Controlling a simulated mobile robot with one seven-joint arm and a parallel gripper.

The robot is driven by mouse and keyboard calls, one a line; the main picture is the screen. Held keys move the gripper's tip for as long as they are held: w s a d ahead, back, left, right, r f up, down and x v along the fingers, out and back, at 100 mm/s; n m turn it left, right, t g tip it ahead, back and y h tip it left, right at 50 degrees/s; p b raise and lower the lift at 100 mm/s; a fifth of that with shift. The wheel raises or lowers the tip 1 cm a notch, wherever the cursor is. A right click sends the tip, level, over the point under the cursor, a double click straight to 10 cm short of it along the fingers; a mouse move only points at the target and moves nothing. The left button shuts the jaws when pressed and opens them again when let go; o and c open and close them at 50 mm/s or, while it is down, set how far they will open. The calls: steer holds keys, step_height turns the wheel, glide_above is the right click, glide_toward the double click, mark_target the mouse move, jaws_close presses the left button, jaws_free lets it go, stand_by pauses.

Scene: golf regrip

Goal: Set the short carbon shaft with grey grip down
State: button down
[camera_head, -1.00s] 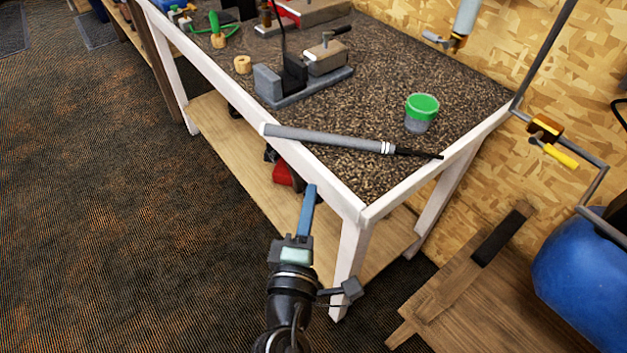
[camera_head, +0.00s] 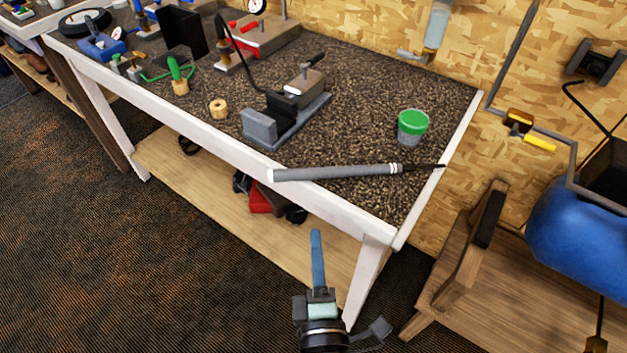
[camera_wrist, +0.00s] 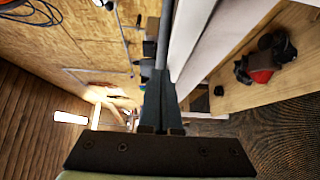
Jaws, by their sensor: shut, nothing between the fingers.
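The short carbon shaft with grey grip (camera_head: 335,172) lies across the near right corner of the workbench (camera_head: 385,205). Its thick grey grip end reaches the front edge, and its thin dark tip lies by the right edge. My gripper (camera_head: 316,238) is shut and empty, in front of the bench and below the shaft in the head view, apart from it. In the wrist view the closed fingers (camera_wrist: 160,95) point forward, with a grey rod-like piece, probably the shaft (camera_wrist: 164,40), beyond their tips.
A grey vise (camera_head: 285,110), a wooden ring (camera_head: 218,108) and a green-lidded tub (camera_head: 412,127) stand on the bench. A lower shelf (camera_head: 195,165) holds red and black items. A blue tank (camera_head: 580,225) stands at right. Floor at left is clear.

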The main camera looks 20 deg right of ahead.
steer(key=p, duration=0.1)
glide_toward(340, 173)
steer(key=w+a, duration=0.4)
steer(key=a, duration=0.1)
steer(key=w+d+p, duration=0.1)
steer(key=w+d, duration=0.1)
steer(key=d, duration=0.1)
steer(key=shift+w, duration=0.25)
steer(key=shift+w+d, duration=0.25)
steer(key=shift+d, duration=0.15)
steer(key=shift+w+d+p, duration=0.25)
steer(key=shift+w+d, duration=0.25)
steer(key=shift+d, duration=0.35)
steer(key=shift+w+d+p, duration=0.25)
steer(key=shift+w+d, duration=0.3)
steer(key=shift+d, duration=0.25)
